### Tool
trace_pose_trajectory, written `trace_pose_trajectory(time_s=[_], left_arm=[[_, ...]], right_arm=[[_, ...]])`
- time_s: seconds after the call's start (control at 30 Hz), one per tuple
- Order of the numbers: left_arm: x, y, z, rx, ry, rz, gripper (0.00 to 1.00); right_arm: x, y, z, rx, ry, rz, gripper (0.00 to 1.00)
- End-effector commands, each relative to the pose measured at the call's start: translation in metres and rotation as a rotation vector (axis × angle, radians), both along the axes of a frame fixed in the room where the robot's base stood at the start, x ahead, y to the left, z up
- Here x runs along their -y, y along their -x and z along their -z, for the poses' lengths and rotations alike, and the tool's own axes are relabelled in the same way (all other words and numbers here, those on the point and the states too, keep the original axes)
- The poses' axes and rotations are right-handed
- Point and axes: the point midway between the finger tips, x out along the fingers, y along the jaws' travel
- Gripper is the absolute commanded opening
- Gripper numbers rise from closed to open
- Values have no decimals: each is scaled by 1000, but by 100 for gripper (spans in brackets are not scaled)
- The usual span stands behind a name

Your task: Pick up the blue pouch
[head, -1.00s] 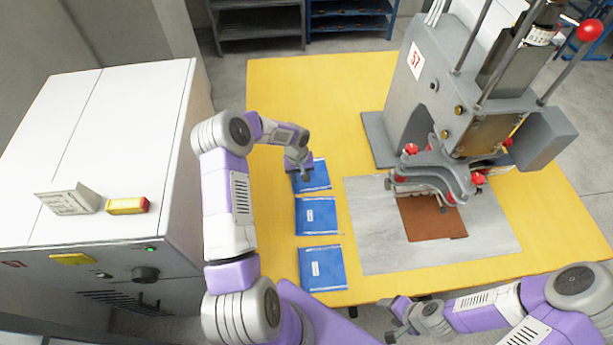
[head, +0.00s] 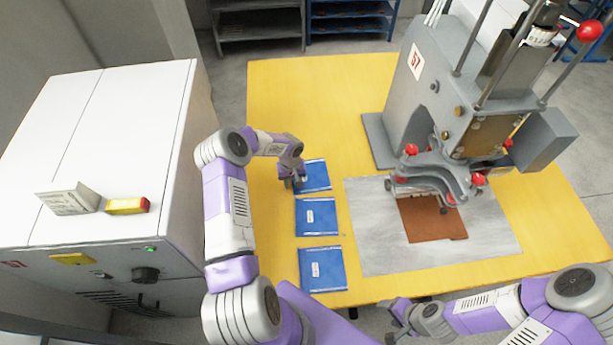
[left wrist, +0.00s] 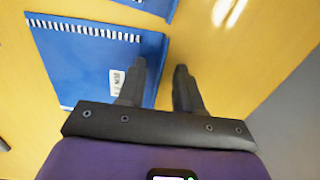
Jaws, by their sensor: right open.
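Three flat blue pouches lie in a column on the yellow table: the far pouch (head: 317,175), the middle pouch (head: 316,217) and the near pouch (head: 322,269). My left gripper (head: 294,187) is at the left edge of the far pouch and hides part of it. In the left wrist view, its two fingers (left wrist: 160,66) are apart. One finger overlaps a blue pouch (left wrist: 75,65) with a white label; the other is over bare table. Contact cannot be told. A second pouch (left wrist: 150,5) shows at the top edge. My right gripper (head: 392,322) is open at the table's front edge.
A grey press (head: 440,100) with red knobs stands at the right of the table (head: 300,90). A brown sheet (head: 430,222) lies on a grey plate (head: 365,245) under it. A white cabinet (head: 100,130) stands left. The table's back left is clear.

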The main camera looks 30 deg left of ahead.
Motion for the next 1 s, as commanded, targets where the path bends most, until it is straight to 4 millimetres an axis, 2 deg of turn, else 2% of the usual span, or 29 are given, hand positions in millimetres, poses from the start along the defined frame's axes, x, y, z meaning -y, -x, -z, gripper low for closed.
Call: trace_pose_trajectory(time_s=[0.03, 0.23, 0.27, 0.67, 0.77, 1.0], left_arm=[[0, 0, 0, 0, 0, 0, 32], [0, 0, 0, 0, 0, 1, 1], [0, 0, 0, -1, 1, 1, 0], [0, 0, -3, 1, -1, 1, 0], [0, 0, -13, 1, -1, 2, 0], [-1, -1, -62, 2, -3, 2, 0]], right_arm=[[0, 0, 0, 0, 0, 0, 60], [0, 0, 0, 0, 0, 0, 60], [0, 0, 0, 0, 0, 0, 60], [0, 0, 0, 0, 0, 0, 60], [0, 0, -1, 0, 0, 0, 60], [0, 0, -3, 0, 0, 0, 60]])
